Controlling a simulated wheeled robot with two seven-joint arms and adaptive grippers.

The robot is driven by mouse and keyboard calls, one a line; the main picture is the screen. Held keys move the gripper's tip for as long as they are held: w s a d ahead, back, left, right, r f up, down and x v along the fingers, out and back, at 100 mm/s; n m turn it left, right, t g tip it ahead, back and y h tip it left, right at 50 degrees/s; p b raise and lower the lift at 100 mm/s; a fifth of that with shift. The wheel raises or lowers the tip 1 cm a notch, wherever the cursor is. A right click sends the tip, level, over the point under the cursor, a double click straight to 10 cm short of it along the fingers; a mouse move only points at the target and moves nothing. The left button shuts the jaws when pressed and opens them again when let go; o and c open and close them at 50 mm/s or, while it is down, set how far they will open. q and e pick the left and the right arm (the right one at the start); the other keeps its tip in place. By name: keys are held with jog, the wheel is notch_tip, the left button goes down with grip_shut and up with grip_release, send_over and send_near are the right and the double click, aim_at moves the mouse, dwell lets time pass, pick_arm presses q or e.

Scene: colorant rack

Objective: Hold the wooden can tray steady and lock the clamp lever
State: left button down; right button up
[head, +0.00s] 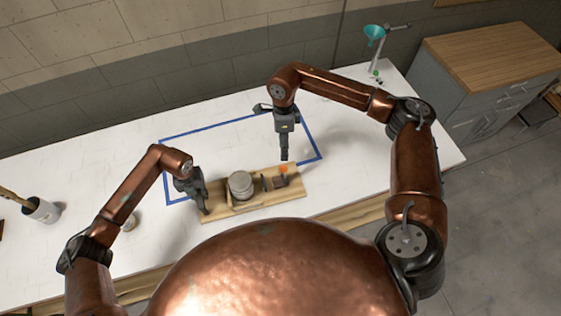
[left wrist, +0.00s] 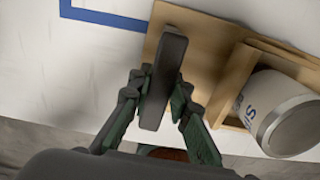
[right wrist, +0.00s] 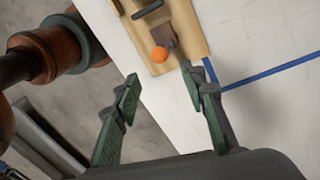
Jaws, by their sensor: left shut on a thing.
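The wooden can tray (head: 290,197) lies on the white table in front of me, with a grey-lidded can (head: 240,182) in its framed holder. The can also shows in the left wrist view (left wrist: 290,118). The clamp lever's orange knob (head: 283,169) is near the tray's right end; the right wrist view shows the knob (right wrist: 159,55) beside a dark block (right wrist: 168,36). My left gripper (head: 205,210) is shut on a dark upright handle (left wrist: 165,75) at the tray's left end. My right gripper (head: 284,158) is open and empty above and just behind the knob, its fingers apart.
Blue tape (head: 163,178) outlines an area of the table behind the tray. A white cup with a wooden-handled tool (head: 42,210) stands at the left, and a small jar (head: 131,221) nearer. A stand with a teal funnel (head: 375,35) is at the back right.

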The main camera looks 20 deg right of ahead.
aim_at(284, 166)
jog(key=f, duration=0.4)
jog(key=s+f, duration=0.1)
jog(key=f, duration=0.2)
jog(key=s+f, duration=0.1)
jog(key=f, duration=0.3)
jog(key=shift+a+f, duration=0.25)
jog(key=shift+f, duration=0.05)
jog(key=shift+c, duration=0.7)
grip_shut()
